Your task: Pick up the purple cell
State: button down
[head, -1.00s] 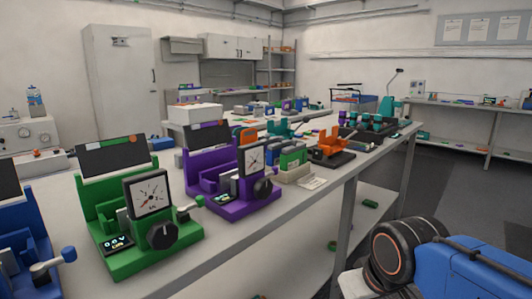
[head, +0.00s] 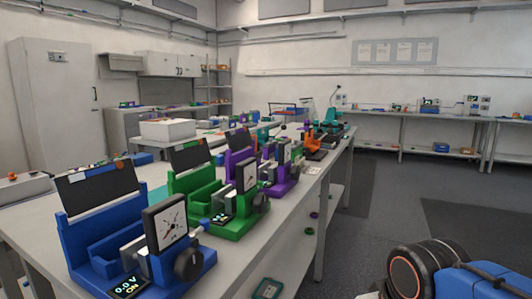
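I cannot make out a purple cell for sure in the head view. A purple cycler station (head: 279,178) stands on the long bench, behind the green station (head: 200,188) and the blue station (head: 135,240). Each has a tilted dark panel, a dial gauge and a black knob. The blue station's small display reads 0.0 V. Only part of my arm shows at the lower right, a black joint and a blue link. My gripper is not in view.
The long grey bench (head: 262,247) runs from the lower left to the back. An orange device (head: 314,142) stands farther along it. Dark floor (head: 400,205) is open to the right. Side benches (head: 420,147) line the back wall. A white box (head: 168,129) stands at the left.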

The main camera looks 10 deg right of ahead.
aim_at(268, 153)
jog(key=j+z, duration=0.1)
jog(key=j, duration=0.2)
jog(key=k+j+z, duration=0.15)
jog(key=j, duration=0.15)
jog(key=l, duration=0.7)
jog(key=i+l, duration=0.2)
jog(key=i+l+u, duration=0.1)
jog(key=l, duration=0.3)
jog(key=i+l, duration=0.25)
jog(key=i+l+u, duration=0.1)
jog(key=l, duration=0.3)
jog(key=i+l, duration=0.3)
